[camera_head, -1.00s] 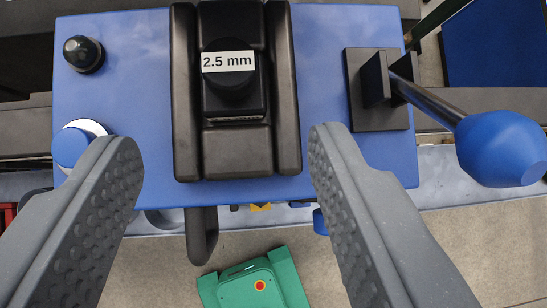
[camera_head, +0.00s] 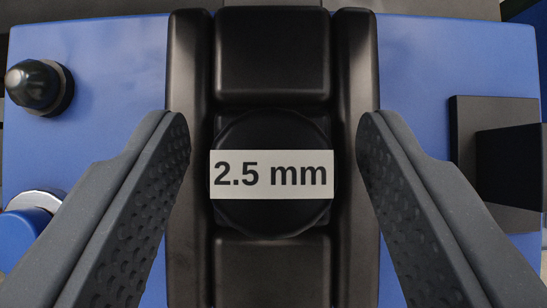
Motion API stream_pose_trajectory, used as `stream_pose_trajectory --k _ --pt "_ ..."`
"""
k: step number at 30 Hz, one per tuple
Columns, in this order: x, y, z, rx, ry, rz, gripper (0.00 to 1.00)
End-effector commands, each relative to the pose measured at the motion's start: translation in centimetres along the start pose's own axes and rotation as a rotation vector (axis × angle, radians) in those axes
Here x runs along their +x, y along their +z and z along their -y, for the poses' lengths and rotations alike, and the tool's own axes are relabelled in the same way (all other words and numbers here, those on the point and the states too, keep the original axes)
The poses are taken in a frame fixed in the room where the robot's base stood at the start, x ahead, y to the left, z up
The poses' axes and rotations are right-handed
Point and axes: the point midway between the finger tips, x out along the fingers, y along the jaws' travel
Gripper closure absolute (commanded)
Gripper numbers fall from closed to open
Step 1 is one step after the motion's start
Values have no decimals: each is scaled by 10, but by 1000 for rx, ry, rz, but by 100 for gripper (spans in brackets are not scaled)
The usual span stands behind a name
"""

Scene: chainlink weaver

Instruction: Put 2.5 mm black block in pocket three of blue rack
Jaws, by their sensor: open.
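The 2.5 mm black block (camera_head: 272,218) is in the middle of the view. Its round dark top carries a white label reading "2.5 mm". It sits in a black holder (camera_head: 190,235) with a raised rail on each side, on a blue panel (camera_head: 110,110). My gripper (camera_head: 273,125) is open and empty. One fingertip is on each side of the block, seen over the outer sides of the rails. I cannot tell whether the fingers touch the rails. No blue rack with numbered pockets can be made out.
A black dome knob (camera_head: 38,87) is on the panel at the upper left. A blue button (camera_head: 28,232) with a pale collar is at the lower left, partly behind my left finger. A black bracket (camera_head: 490,130) stands at the right. Bare blue panel lies between these and the holder.

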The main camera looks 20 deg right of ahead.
Motion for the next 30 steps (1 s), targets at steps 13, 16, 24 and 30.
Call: stream_pose_trajectory --k 13,16,24,30 --pt "-3 -3 0 0 0 -3 83" --pt "-8 -7 0 0 0 -4 83" --pt "-26 -23 0 0 0 -4 83" --pt "-37 -32 0 0 0 -3 83"
